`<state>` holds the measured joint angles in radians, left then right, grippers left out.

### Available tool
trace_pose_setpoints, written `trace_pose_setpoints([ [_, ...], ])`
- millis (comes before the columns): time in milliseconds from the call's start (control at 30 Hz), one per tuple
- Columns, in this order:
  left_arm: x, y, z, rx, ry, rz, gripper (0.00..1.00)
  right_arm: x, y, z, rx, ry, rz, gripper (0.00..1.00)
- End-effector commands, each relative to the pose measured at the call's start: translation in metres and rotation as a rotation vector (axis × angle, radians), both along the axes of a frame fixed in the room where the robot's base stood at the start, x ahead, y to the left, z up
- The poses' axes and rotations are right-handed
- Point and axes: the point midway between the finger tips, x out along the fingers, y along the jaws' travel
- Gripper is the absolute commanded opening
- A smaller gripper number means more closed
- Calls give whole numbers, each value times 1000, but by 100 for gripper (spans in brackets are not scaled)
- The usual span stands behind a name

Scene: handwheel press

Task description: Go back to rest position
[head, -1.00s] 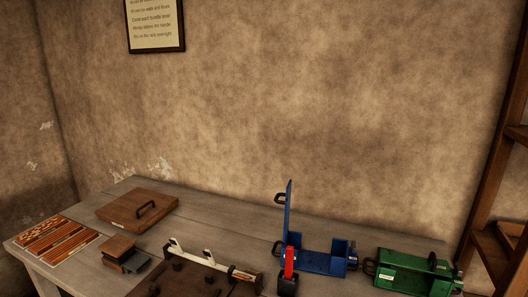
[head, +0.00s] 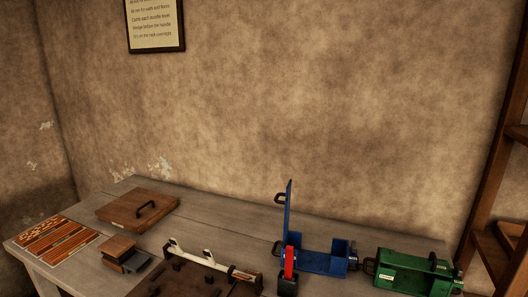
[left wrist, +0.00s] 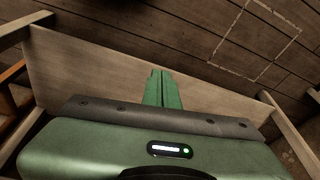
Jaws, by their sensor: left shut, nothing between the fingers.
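My left gripper (left wrist: 162,90) shows in the left wrist view. Its green fingers are together with nothing between them. Behind it are a pale wooden surface with legs and the dark plank floor. Neither gripper shows in the head view. My right gripper is in no view.
A grey wooden table (head: 235,218) stands against the wall. On it are a wooden board with a black handle (head: 138,210), a striped mat (head: 55,240), small wooden blocks (head: 119,247), a dark wooden fixture (head: 190,280), a blue fixture (head: 322,262) and a green fixture (head: 412,272). A wooden shelf (head: 492,170) stands at right.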

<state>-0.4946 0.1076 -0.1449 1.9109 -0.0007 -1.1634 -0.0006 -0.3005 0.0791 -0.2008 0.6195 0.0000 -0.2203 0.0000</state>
Motion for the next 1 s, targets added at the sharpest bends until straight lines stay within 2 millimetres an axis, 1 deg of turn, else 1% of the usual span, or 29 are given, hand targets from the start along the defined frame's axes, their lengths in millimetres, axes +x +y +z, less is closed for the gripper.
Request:
trace_pose_setpoints([
  [33, -6, 1, -27, 2, 20, -1, 0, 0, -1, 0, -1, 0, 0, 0],
  [67, -10, 1, -43, 2, 26, -3, 0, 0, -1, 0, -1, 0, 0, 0],
  [100, -17, 2, -65, 4, 36, -4, 0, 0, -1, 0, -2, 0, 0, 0],
  [167, -30, 4, -99, 5, 52, -7, 0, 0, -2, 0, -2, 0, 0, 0],
  [200, -40, 5, -119, 7, 62, -9, 0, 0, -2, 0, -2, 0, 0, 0],
  [267, -58, 8, -149, 8, 77, -13, 0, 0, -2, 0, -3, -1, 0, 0],
  [300, -71, 10, -167, 9, 86, -15, 0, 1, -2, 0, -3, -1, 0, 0],
  [367, -93, 13, -192, 11, 101, -18, 0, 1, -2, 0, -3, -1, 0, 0],
  [400, -107, 16, -206, 12, 109, -21, 0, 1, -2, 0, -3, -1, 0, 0],
  [500, -142, 22, -232, 16, 128, -24, 0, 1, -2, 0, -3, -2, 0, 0],
  [600, -171, 28, -248, 18, 141, -28, 0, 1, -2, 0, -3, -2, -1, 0],
  [700, -188, 32, -256, 19, 148, -31, 0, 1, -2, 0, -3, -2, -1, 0],
  [800, -196, 33, -258, 20, 151, -32, 0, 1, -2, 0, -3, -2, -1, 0],
  [1000, -197, 33, -259, 19, 150, -32, 0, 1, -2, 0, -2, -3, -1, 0],
])
